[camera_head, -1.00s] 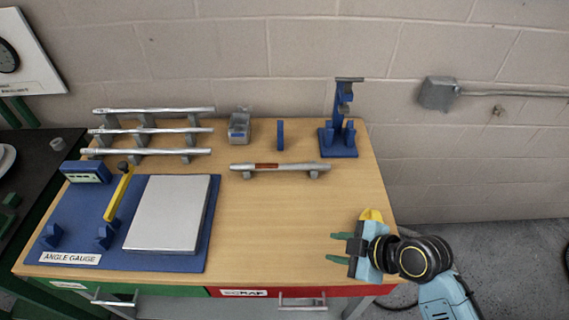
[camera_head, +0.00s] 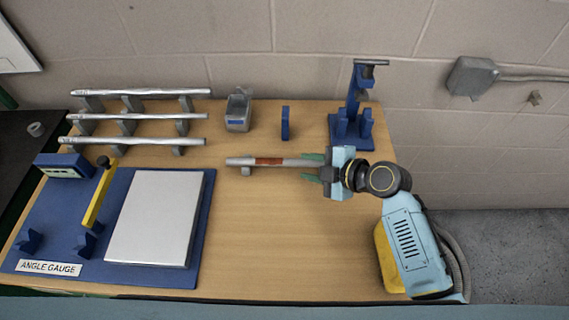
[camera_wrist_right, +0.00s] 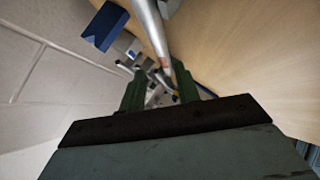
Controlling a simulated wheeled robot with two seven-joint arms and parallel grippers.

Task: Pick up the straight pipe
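A straight grey pipe (camera_head: 260,161) with a reddish-brown band lies level on small grey supports in the middle of the wooden table. My right gripper (camera_head: 311,168) is at the pipe's right end, its two green fingers spread apart with the pipe end appearing to lie between them. The gripper hides that end and the right support. In the right wrist view the pipe (camera_wrist_right: 148,24) runs toward the gap between the fingers (camera_wrist_right: 158,88). Whether a finger touches it, I cannot tell. My left gripper is not in view.
Several silvery pipes lie on a rack (camera_head: 128,139) at the back left. A grey container (camera_head: 238,112), a blue block (camera_head: 286,123) and a blue stand (camera_head: 352,124) line the back. A blue angle-gauge board (camera_head: 117,192) fills the left. The table's front middle (camera_head: 280,240) is clear.

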